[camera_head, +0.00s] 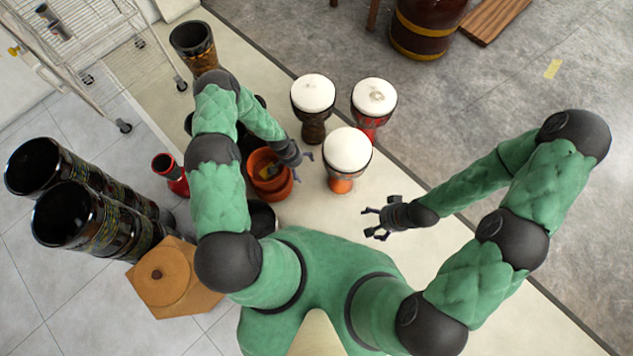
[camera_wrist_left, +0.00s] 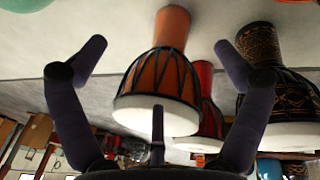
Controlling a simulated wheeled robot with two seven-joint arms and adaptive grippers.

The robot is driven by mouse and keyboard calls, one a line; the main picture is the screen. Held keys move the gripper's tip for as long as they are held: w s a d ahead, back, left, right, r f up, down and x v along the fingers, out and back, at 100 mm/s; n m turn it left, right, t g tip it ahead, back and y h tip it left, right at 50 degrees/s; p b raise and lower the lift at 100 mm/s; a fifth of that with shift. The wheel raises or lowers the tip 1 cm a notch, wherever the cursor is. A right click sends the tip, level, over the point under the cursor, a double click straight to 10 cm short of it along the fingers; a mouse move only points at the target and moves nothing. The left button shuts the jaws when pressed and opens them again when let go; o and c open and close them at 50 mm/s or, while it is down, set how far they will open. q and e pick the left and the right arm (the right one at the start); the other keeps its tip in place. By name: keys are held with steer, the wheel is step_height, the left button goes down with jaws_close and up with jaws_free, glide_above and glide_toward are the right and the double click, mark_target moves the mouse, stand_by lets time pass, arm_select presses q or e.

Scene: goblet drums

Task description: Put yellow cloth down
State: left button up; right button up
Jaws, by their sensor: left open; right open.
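No cloth shows in either gripper. My right gripper (camera_head: 370,223) is open and empty above the pale mat, right of the white-topped orange drum (camera_head: 347,150).
Two more white-topped drums (camera_head: 313,93) (camera_head: 374,97) stand behind. A small red drum (camera_head: 170,170), tall black drums (camera_head: 75,215) and a wooden box (camera_head: 172,278) stand left. A wire rack (camera_head: 85,45) is at back left.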

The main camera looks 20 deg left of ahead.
arm_select(q)
steer(key=s+d+r+n, duration=0.2)
steer(key=s+d+r, duration=0.4)
steer(key=s+r, duration=0.2)
steer(key=s+d+r+n, duration=0.3)
steer(key=s+d+r, duration=0.3)
steer(key=s+r, duration=0.3)
steer(key=shift+d+r+h, duration=0.35)
steer(key=shift+r+h, duration=0.05)
steer(key=shift+r, duration=0.25)
steer(key=shift+s+r, duration=0.1)
